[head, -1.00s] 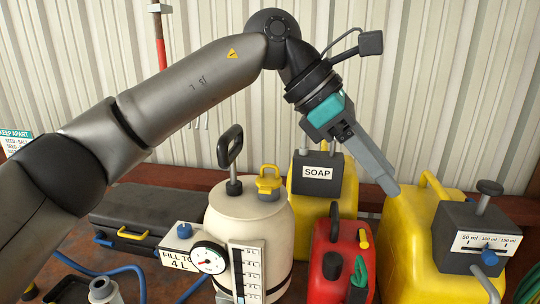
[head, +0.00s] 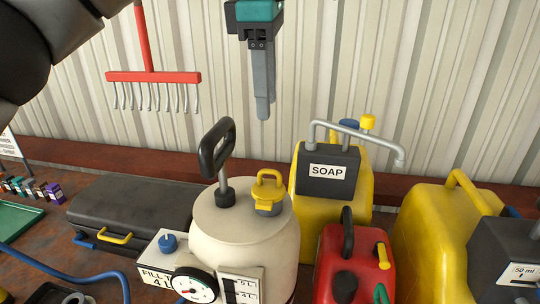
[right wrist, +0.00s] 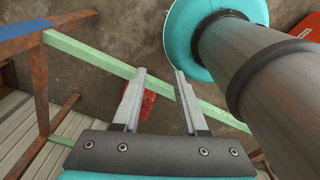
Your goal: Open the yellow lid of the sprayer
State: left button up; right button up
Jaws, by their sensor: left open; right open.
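The sprayer (head: 245,225) is a cream tank with a black pump handle (head: 217,150) on top, a round gauge and a level scale at its front. Its yellow lid (head: 268,188), with a loop handle, sits on the top right of the tank and looks closed. My left gripper (head: 263,112) hangs above and behind the lid, pointing down, clear of it and empty. It is seen edge-on, so its finger gap is hard to see. My right gripper (right wrist: 158,85) shows only in the right wrist view, with fingers apart and nothing between them; the sprayer is not in that view.
A yellow soap canister (head: 363,190) with a grey spout and a red can (head: 350,250) stand right of the sprayer. A yellow jug (head: 425,240) is further right. A black case (head: 140,212) lies left. A red rake (head: 155,77) hangs on the wall.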

aim_at(271, 170)
pick_arm(q)
jog(key=f, duration=0.3)
jog(key=w+f, duration=0.1)
jog(key=f, duration=0.3)
jog(key=w+f+p, duration=0.1)
jog(key=f, duration=0.3)
jog(key=shift+w+d+f, duration=0.1)
jog(key=shift+d, duration=0.15)
jog(key=shift+w+f, duration=0.1)
jog(key=shift+f, duration=0.5)
pick_arm(e)
jog(key=shift+w+a+r, duration=0.1)
jog(key=shift+w+r, duration=0.6)
jog(key=shift+s, duration=0.1)
pick_arm(q)
jog(key=shift+c, duration=0.6)
grip_shut()
pick_arm(e)
jog(key=shift+s, duration=0.15)
